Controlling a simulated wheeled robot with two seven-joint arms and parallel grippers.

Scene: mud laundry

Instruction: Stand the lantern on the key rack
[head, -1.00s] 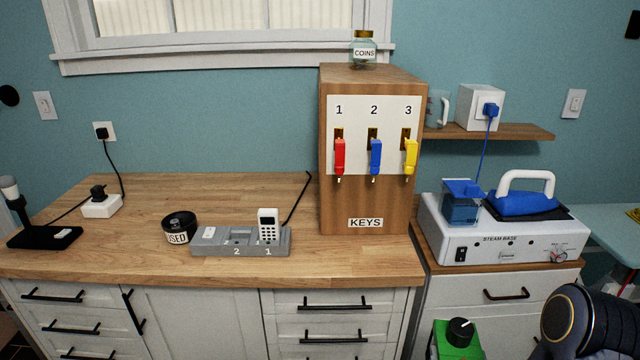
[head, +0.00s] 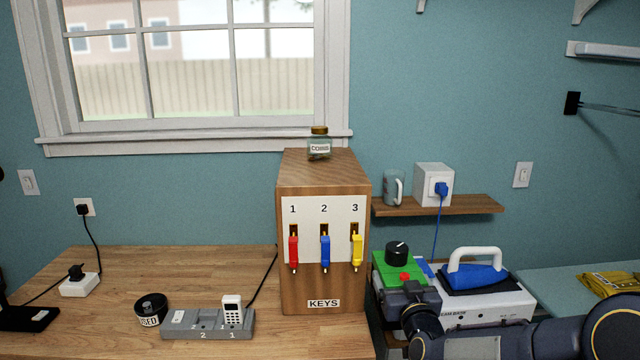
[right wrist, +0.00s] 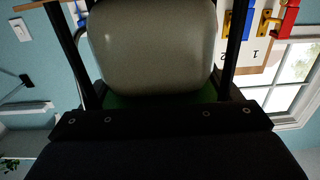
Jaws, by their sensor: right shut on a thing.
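The lantern (head: 384,268) is green with a black knob on top and a red button. It stands out right of the key rack in the head view, in front of the steam station. My right gripper (head: 408,292) is shut on it from the near side. In the right wrist view the lantern's pale rounded face (right wrist: 152,45) fills the space between the two dark fingers. The key rack (head: 292,286) is a tall wooden box with a flat top and red, blue and yellow keys under 1, 2, 3. My left gripper is out of view.
A glass coins jar (head: 319,149) stands at the back of the rack's top; the front of that top is bare. A shelf (head: 470,206) holds a mug (head: 393,188) and a white box (head: 433,184). The steam station (head: 500,305) is behind my right arm.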

